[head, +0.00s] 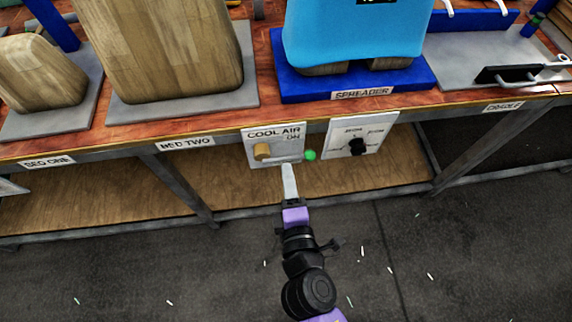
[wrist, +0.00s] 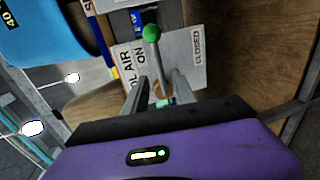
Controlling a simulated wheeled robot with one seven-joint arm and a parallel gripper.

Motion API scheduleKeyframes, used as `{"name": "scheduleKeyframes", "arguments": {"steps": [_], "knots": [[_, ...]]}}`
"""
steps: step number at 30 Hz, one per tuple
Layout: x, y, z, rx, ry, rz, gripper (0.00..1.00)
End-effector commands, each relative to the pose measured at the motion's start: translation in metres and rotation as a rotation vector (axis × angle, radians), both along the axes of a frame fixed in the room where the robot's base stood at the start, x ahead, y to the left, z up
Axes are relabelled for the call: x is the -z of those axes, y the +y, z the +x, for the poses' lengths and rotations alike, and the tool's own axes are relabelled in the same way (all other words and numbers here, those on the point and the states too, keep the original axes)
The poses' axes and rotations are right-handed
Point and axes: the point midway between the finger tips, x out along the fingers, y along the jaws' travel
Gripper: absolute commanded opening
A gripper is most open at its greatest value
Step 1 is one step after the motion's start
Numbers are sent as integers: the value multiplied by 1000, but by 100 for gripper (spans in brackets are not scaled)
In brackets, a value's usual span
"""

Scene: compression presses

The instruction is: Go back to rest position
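The COOL AIR panel (head: 274,143) hangs on the front edge of the bench. It has a lever with a green ball end (head: 310,155) and a brass-coloured pivot (head: 262,152). The lever lies roughly level, its ball to the right below the word ON. The ball also shows in the wrist view (wrist: 152,33), where CLOSED can be read on the panel's other side. My gripper (head: 287,168) is in front of the panel's lower edge. In the wrist view its fingers (wrist: 162,88) are apart, with the lever's shaft showing between them. I cannot tell whether they touch it.
A second panel with a black knob (head: 357,147) is close on the right. A wooden lower shelf (head: 130,200) lies behind my gripper.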

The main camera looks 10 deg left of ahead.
Motion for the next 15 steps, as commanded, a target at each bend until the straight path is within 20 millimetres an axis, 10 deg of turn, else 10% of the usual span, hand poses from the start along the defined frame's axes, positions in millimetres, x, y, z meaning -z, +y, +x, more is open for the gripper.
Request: {"name": "scheduleKeyframes", "arguments": {"steps": [15], "knots": [[-3,-4,-12,0,0,1,32]]}}
